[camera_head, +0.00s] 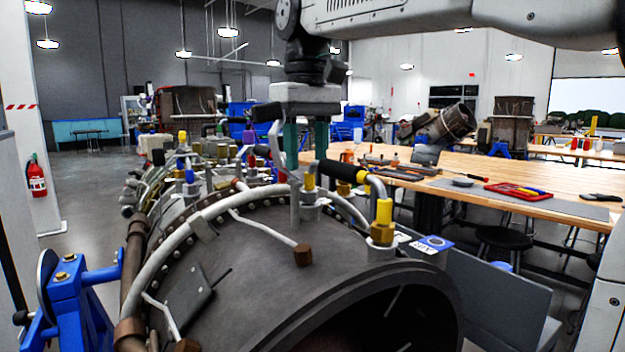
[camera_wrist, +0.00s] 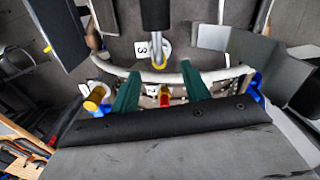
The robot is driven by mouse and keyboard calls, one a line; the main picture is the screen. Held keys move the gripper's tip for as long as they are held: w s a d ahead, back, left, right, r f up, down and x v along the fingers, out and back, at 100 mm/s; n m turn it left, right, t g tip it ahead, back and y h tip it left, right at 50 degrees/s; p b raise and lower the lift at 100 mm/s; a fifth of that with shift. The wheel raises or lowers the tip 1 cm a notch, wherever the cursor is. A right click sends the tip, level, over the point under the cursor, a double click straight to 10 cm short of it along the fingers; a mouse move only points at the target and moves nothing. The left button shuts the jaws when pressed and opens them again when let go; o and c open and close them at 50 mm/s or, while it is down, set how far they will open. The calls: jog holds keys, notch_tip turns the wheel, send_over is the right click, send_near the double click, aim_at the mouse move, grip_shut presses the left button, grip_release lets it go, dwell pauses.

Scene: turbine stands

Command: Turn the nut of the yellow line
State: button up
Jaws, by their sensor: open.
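A bent metal line with a black sleeve (camera_head: 340,170) and yellow end band runs over the turbine casing (camera_head: 250,260). Its right end goes down into a yellow nut (camera_head: 384,211) on a brass and grey fitting. Another yellow-collared fitting (camera_head: 309,182) stands at the sleeve's left end, just below my gripper (camera_head: 305,154). My gripper is open, its two green fingers pointing down with nothing held between them. In the wrist view the fingers (camera_wrist: 160,68) are spread, with a yellow piece at the end of a black-sleeved line between or beyond their tips. Exact depth is unclear.
More colored fittings (camera_head: 190,176) and pipes crowd the casing's far left side. A blue stand (camera_head: 75,295) supports it at left. A wooden workbench (camera_head: 480,190) with tools and a red tray (camera_head: 517,192) stands at right. A stool (camera_head: 505,238) is beside it.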

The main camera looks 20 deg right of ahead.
aim_at(309, 195)
jog(key=shift+f, duration=2.65)
